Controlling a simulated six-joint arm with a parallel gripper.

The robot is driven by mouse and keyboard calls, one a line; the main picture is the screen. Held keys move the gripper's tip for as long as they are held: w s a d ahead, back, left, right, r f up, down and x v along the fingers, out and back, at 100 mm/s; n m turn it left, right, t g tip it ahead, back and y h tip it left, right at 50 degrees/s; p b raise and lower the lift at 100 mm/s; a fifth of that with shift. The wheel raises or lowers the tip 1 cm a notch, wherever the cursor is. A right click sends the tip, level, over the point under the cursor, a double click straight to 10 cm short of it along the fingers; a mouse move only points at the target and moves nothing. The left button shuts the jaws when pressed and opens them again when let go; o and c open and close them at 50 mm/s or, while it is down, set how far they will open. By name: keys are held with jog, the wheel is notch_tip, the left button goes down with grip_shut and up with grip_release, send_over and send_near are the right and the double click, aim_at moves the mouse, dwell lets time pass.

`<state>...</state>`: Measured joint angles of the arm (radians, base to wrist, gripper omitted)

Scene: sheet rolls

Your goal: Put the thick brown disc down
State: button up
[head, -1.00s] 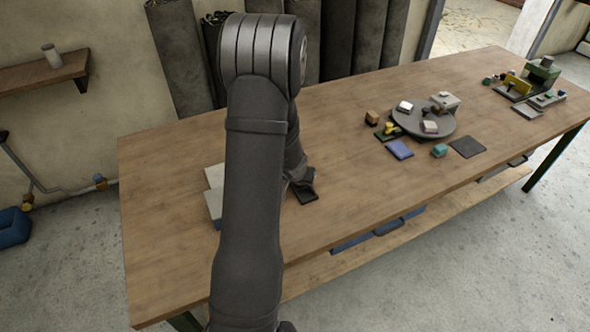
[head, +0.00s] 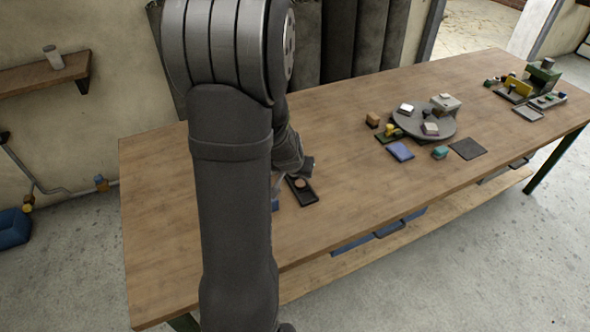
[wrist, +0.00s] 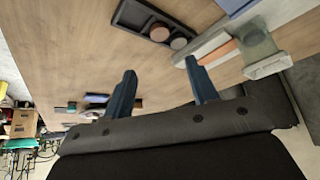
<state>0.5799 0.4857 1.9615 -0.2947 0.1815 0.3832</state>
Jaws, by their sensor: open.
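A small brown disc (head: 300,183) lies in a black tray (head: 307,198) on the table, just right of my arm. The fingers are apart from the discs. In the head view my wrist is just above the tray, and the arm hides most of the gripper.
In the wrist view a pale block and an orange-topped piece (wrist: 218,53) stand beside the tray. A grey turntable (head: 440,125) with small parts, a blue block (head: 400,152) and a dark mat (head: 467,148) lie farther right. The table between is clear.

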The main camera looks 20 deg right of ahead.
jog(key=shift+v, duration=1.05)
jog(key=shift+f, duration=0.15)
send_near(301, 182)
jog(key=x, duration=0.4)
jog(key=shift+w+d+f, duration=0.1)
jog(key=shift+f, duration=0.2)
jog(key=shift+x, duration=0.95)
jog(key=shift+f, duration=0.15)
jog(key=shift+r, duration=0.2)
